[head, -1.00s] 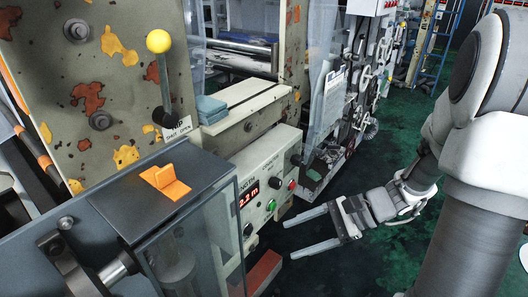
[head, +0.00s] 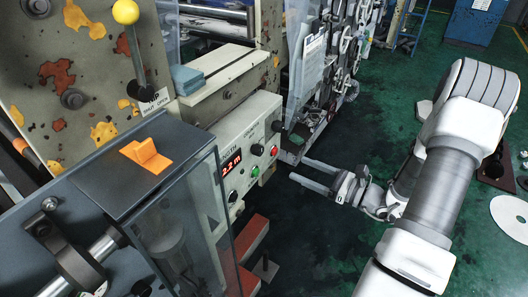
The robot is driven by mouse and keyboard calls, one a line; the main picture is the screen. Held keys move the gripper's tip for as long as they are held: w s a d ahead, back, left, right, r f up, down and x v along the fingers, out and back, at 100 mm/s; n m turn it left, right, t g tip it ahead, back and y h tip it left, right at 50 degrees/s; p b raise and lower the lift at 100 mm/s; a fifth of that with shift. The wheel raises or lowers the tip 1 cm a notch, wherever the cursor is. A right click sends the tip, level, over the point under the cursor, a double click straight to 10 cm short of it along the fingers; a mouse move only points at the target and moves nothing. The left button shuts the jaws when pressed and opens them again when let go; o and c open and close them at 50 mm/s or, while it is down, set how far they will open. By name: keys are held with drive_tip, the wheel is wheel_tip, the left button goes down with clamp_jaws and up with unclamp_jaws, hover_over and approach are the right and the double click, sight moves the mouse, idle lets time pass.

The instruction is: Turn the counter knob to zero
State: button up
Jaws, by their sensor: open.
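The counter panel (head: 246,147) is a cream box front on the machine. Its red lit display (head: 232,162) appears to read 2.2 m. A black knob (head: 233,196) sits below the display, and another black knob (head: 277,126) is at the panel's upper right. Their labels are too small to read, so I cannot tell which is the counter knob. My gripper (head: 297,168) is to the right of the panel, fingers parallel and pointing left towards it. It is open and empty, and appears apart from the panel and knobs.
Red (head: 274,151) and green (head: 255,172) buttons sit between the knobs. A yellow-ball lever (head: 126,12) stands at upper left. A dark cabinet (head: 140,167) with an orange handle is nearest, at left. A clear curtain (head: 300,70) hangs right of the panel.

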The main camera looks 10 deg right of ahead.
sight(262, 152)
drive_tip(key=p+x, duration=0.1)
drive_tip(key=x, duration=1.2)
clamp_jaws()
